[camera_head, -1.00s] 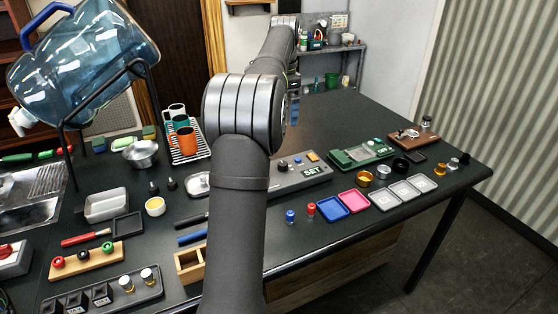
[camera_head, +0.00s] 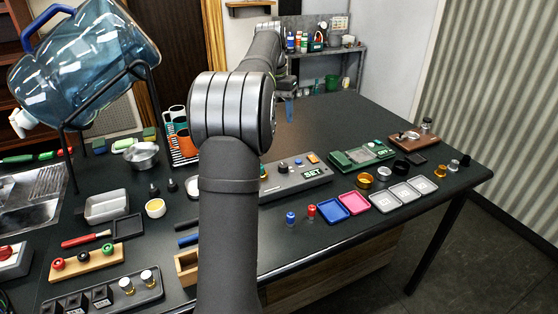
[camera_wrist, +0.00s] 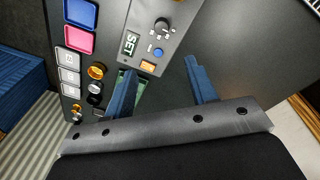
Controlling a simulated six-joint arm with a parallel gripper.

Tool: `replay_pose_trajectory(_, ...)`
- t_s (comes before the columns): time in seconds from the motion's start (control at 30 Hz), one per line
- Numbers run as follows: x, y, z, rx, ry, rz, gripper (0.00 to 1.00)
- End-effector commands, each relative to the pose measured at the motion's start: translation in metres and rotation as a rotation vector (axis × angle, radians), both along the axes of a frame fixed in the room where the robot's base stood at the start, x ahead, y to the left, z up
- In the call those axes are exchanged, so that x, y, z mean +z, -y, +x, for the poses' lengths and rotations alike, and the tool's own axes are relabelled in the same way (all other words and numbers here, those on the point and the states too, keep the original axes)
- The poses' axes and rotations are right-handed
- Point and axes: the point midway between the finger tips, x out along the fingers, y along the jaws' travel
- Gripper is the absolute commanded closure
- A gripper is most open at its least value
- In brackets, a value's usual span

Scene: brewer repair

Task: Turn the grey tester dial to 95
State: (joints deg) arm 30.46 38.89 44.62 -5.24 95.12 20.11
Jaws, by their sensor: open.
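The grey tester (camera_head: 299,182) lies on the dark table, with its SET display, a blue button and an orange button. Its dark dial (camera_head: 283,168) stands on the top face; my arm hides the tester's left end. In the wrist view the dial (camera_wrist: 163,25) is at the top, with a ring of marks around it. I cannot read its setting. My gripper (camera_wrist: 160,67) is open and empty. Its two blue fingers are apart, and the dial is beyond their tips, not between them. In the head view the fingers show small above the far part of the table.
A green device (camera_head: 362,157) stands right of the tester. A rack with cups (camera_head: 180,146) is left of my arm. The table's back middle is clear.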

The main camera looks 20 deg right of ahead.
Motion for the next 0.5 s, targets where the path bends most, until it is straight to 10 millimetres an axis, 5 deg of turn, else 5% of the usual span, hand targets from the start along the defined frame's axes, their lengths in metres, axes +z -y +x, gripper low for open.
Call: replay_pose_trajectory(0.5,-0.011,-0.029,0.003,1.144,-0.214,-0.098,0.48)
